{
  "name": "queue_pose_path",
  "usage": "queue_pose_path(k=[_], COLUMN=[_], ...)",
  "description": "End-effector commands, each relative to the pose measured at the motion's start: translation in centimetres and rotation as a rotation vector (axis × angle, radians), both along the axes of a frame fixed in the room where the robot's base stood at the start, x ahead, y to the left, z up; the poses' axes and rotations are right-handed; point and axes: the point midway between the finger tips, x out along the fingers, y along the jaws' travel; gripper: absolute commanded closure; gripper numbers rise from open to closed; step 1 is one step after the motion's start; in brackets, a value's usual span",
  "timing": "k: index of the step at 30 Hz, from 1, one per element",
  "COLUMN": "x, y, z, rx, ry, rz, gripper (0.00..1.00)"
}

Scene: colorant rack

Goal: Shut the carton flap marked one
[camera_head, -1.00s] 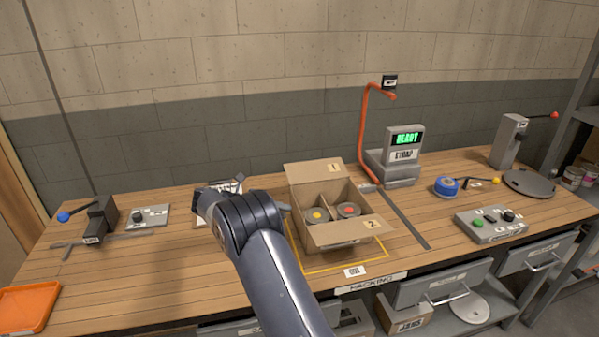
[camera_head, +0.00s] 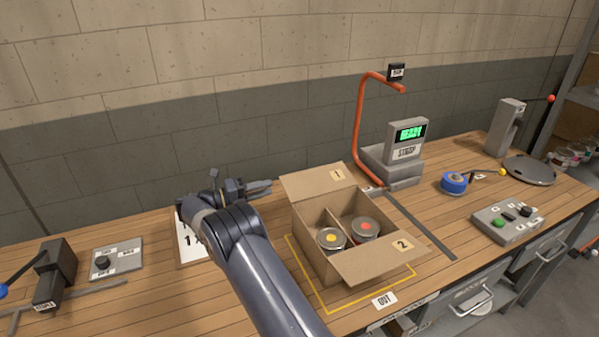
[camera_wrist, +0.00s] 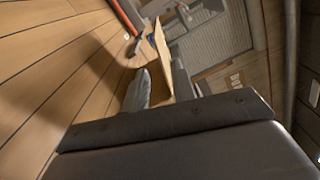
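The open carton (camera_head: 312,245) stands on the bench inside a yellow outline. Its flap marked 1 (camera_head: 318,182) stands raised at the back and leans outward. Its flap marked 2 (camera_head: 378,260) hangs outward at the front. Two cans, one with a yellow dot (camera_head: 331,240) and one with a red dot (camera_head: 365,229), sit inside on either side of a divider. My gripper (camera_head: 262,187) is just left of flap 1, pointing right at it, with a small space between. Its fingers (camera_wrist: 160,88) hold nothing I can see; their opening is unclear.
A white sheet (camera_head: 189,243) lies left of my arm. A strapping machine (camera_head: 392,165) with an orange arm (camera_head: 359,130) stands behind the carton at right. A blue tape roll (camera_head: 454,183) and a button box (camera_head: 507,222) lie farther right. The wall is close behind.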

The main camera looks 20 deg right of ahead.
Motion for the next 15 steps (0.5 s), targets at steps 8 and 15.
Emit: queue_pose_path(k=[8, 15], x=[0.0, 0.2], y=[-2.5, -7.1], z=[0.2, 0.2], rx=[0.001, 0.001], ry=[0.001, 0.001], rz=[-0.004, -0.003], gripper=[0.75, 0.75])
